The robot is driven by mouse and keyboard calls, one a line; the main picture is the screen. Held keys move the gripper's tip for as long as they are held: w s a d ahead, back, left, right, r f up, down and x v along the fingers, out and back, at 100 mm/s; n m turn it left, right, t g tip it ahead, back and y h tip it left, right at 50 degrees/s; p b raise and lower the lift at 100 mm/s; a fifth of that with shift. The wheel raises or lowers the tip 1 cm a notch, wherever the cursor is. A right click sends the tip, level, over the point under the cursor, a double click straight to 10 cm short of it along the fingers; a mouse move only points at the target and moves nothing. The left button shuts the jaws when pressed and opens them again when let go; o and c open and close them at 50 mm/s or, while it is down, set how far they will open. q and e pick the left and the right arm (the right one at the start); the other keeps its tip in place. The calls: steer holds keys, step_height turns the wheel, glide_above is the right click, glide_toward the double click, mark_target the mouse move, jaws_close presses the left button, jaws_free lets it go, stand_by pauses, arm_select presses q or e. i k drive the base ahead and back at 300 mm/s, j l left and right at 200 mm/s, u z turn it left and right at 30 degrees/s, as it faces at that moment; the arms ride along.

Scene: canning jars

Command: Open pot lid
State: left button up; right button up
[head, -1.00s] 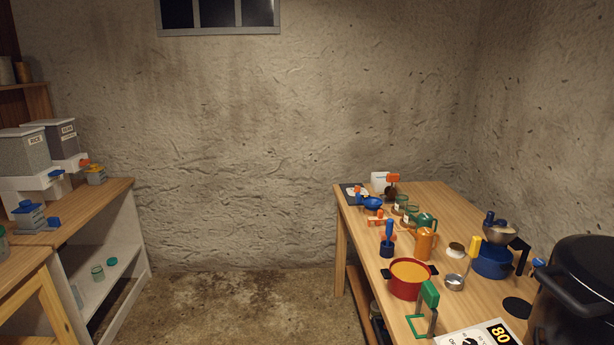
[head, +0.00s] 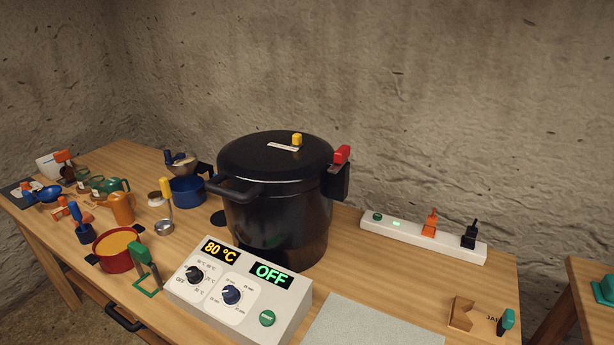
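A large black pot (head: 275,225) stands on the wooden table in the middle of the head view. Its black lid (head: 262,158) sits on top, level and closed as far as I can see. A small yellow knob (head: 297,139) stands on the lid near a white label. A red-topped piece (head: 342,155) is at the right side of the rim, above a dark side handle. Neither of my grippers shows in the view.
A control box (head: 238,290) reading 80 °C and OFF stands before the pot. A power strip (head: 424,237) with plugs lies to the right. A red pot (head: 118,250), an orange jug (head: 120,208) and a blue pot (head: 187,190) stand left. A grey mat (head: 372,325) lies clear at front.

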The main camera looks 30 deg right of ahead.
mark_target(266, 164)
steer(key=z, duration=0.55)
steer(key=k+j+z, duration=0.15)
steer(key=j+z, duration=0.15)
steer(key=k+j+z, duration=0.15)
steer(key=j+z, duration=0.15)
